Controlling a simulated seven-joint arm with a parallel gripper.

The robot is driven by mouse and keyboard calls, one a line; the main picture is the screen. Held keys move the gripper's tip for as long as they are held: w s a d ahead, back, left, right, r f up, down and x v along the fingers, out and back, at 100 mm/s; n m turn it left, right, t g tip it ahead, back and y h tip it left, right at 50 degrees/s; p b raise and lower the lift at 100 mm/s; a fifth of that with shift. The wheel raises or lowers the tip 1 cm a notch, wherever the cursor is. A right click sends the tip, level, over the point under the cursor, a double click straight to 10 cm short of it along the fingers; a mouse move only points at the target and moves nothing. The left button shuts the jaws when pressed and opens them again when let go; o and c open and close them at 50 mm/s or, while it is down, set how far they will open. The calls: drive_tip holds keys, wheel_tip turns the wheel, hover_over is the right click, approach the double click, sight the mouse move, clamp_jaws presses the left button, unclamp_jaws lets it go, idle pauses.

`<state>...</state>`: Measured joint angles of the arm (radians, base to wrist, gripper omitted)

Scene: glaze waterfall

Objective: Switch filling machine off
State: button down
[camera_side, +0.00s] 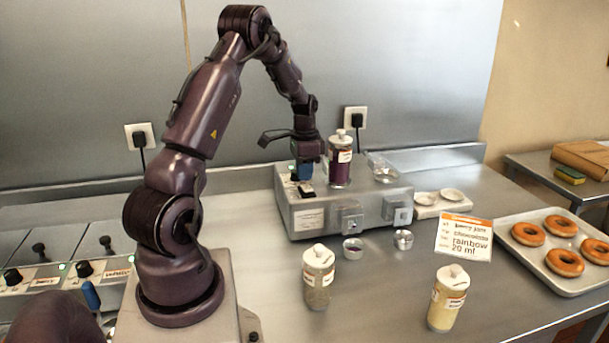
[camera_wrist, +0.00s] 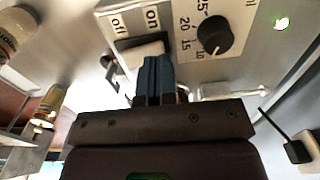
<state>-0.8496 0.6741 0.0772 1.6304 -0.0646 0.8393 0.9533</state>
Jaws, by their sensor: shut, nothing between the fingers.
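The filling machine (camera_side: 330,218) is a grey metal box on the steel table. Its top has a pale rocker switch (camera_wrist: 138,52) with "off" and "on" labels and a black dial (camera_wrist: 212,37) with numbers. A green lamp (camera_wrist: 282,23) is lit on it. My gripper (camera_side: 305,178) is shut and empty, pointing down over the machine's top left. In the wrist view its blue fingertips (camera_wrist: 155,62) overlap the "on" side of the switch. I cannot tell whether they touch it or which way the rocker is tilted.
A jar of dark purple glaze (camera_side: 340,165) stands on the machine close to the right of my gripper. Two jars (camera_side: 319,277) (camera_side: 446,298), small metal cups (camera_side: 353,249) and an order card (camera_side: 463,237) stand in front. A doughnut tray (camera_side: 565,283) lies at right.

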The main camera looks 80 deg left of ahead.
wheel_tip(320, 180, up, 14)
drive_tip(key=a, duration=0.2)
drive_tip(key=shift+a, duration=0.25)
idle(0.7)
